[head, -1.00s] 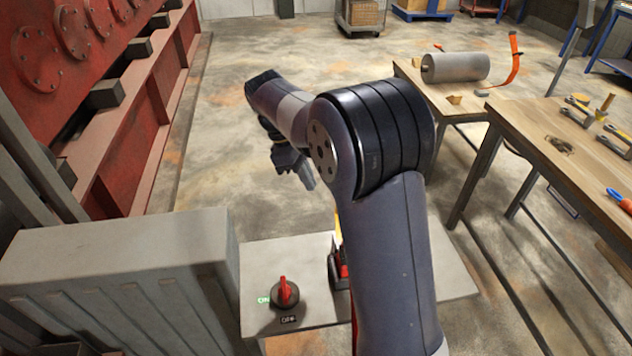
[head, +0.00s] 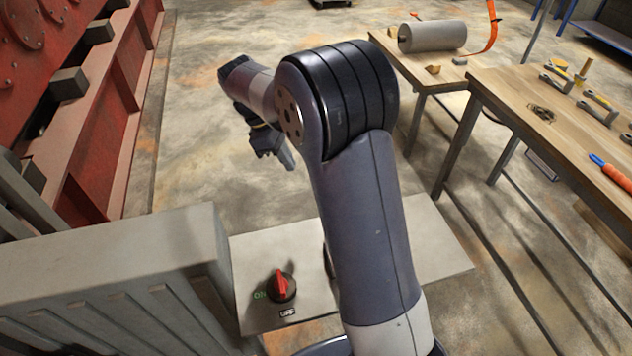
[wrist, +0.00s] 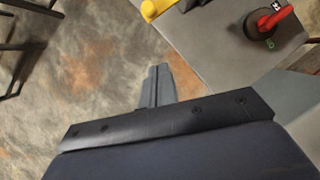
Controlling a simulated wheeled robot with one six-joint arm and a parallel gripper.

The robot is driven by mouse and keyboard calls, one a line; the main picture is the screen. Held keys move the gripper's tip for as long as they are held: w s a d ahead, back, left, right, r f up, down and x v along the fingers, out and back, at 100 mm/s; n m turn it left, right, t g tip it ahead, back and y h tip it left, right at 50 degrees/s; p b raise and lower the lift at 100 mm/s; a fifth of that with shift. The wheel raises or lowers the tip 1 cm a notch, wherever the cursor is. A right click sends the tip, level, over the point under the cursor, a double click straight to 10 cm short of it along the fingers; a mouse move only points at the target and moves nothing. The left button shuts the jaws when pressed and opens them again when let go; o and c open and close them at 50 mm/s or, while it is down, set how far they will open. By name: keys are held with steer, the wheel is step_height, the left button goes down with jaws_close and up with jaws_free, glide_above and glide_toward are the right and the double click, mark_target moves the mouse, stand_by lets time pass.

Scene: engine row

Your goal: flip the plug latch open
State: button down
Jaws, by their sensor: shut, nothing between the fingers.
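My gripper (head: 288,162) hangs in the air beyond the panel's far edge, with its fingers pointing down. In the wrist view its two fingers (wrist: 158,78) are together with nothing between them. A yellow rounded piece (wrist: 152,9), which may be the plug latch, juts past the panel's edge at the top of the wrist view. The gripper is apart from both. In the head view my arm hides this part, leaving only a dark sliver (head: 328,262).
A red rotary switch (head: 281,284) with on and off labels sits on the grey panel (head: 425,250). A ribbed grey housing (head: 120,250) stands at left, the red engine (head: 90,120) behind it. Wooden benches (head: 530,95) stand at right. The floor between is clear.

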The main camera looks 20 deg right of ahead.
steer(key=s+d+f+p, duration=0.1)
steer(key=s+d+f, duration=0.2)
steer(key=d+f, duration=0.3)
steer(key=shift+f+p, duration=0.3)
steer(key=shift+p, duration=0.1)
steer(key=shift+s+a, duration=0.1)
